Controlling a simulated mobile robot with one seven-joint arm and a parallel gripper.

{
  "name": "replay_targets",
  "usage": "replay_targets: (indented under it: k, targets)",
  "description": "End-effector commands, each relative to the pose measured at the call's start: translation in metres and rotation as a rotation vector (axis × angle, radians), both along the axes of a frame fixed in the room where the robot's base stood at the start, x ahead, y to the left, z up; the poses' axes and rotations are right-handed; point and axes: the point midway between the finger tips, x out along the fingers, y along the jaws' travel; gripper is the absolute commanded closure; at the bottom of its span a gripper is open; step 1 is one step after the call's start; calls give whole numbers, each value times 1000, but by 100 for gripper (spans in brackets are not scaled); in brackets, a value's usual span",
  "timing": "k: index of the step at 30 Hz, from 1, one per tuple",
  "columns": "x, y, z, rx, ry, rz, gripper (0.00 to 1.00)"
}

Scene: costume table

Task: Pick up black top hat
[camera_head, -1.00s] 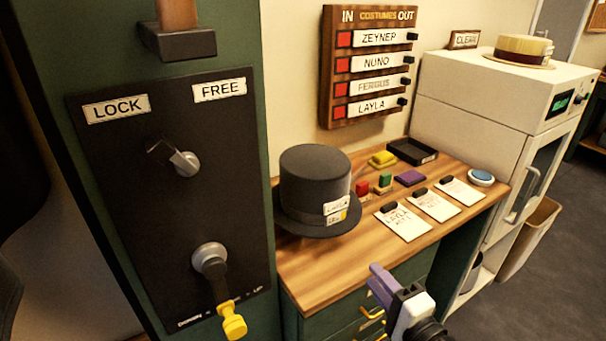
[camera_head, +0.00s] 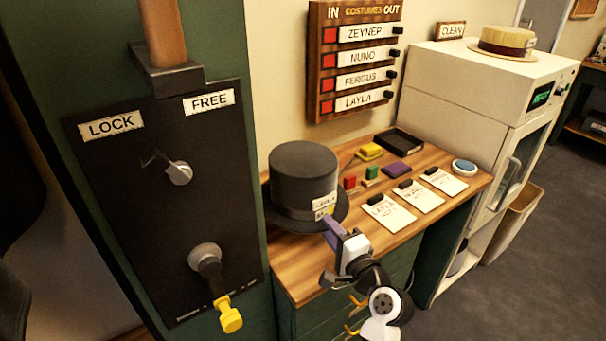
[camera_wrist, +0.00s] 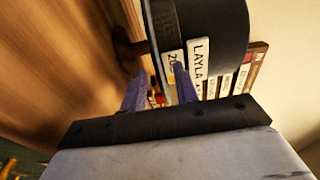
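The black top hat (camera_head: 303,172) stands upright, brim down, on the left end of the wooden desk. White and yellow tags, one reading LAYLA, are on its front right side. My gripper (camera_head: 333,226) is at the front right edge of the brim. In the wrist view the hat (camera_wrist: 210,30) fills the top middle, turned sideways. There the two purple fingers of my gripper (camera_wrist: 160,88) are spread apart, with the brim edge showing near the gap. I cannot tell whether the brim is between the fingers or whether they touch it.
The desk (camera_head: 312,262) holds small coloured blocks, a black tray (camera_head: 404,142), clipboards (camera_head: 388,213) and a blue button (camera_head: 464,166) right of the hat. A green panel with a lever (camera_head: 207,259) stands close on the left. A white cabinet (camera_head: 455,100) bears a straw hat (camera_head: 503,42).

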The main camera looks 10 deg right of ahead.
Motion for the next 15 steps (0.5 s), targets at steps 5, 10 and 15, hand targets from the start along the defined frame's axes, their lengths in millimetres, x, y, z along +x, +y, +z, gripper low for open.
replay_targets:
  k: [5,10,15]
  targets:
    - [8,2,-1,0,0,1,70]
    - [7,2,-1,0,0,1,74]
    - [7,2,-1,0,0,0,96]
